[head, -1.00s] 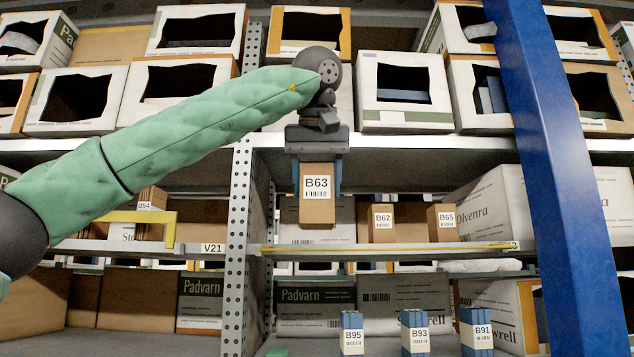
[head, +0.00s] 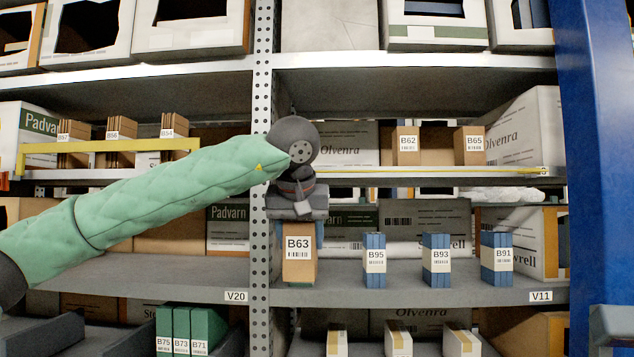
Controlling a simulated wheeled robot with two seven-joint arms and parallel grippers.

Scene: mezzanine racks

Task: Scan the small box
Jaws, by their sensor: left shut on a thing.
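The small brown box labelled B63 (head: 299,270) is held in my left gripper (head: 299,236), with its label and barcode facing me. The blue fingers grip it from above. The box is at the left end of the shelf (head: 420,287) marked V11, beside the perforated upright. I cannot tell whether its bottom touches the shelf. My left arm in its green sleeve reaches in from the left. No scanner can be made out.
Blue boxes B95 (head: 375,262), B93 (head: 436,262) and B91 (head: 496,262) stand to the right on the same shelf. Brown boxes B62 (head: 406,146) and B65 (head: 469,146) stand one shelf up. A perforated upright (head: 262,110) and a blue post (head: 600,180) flank the bay.

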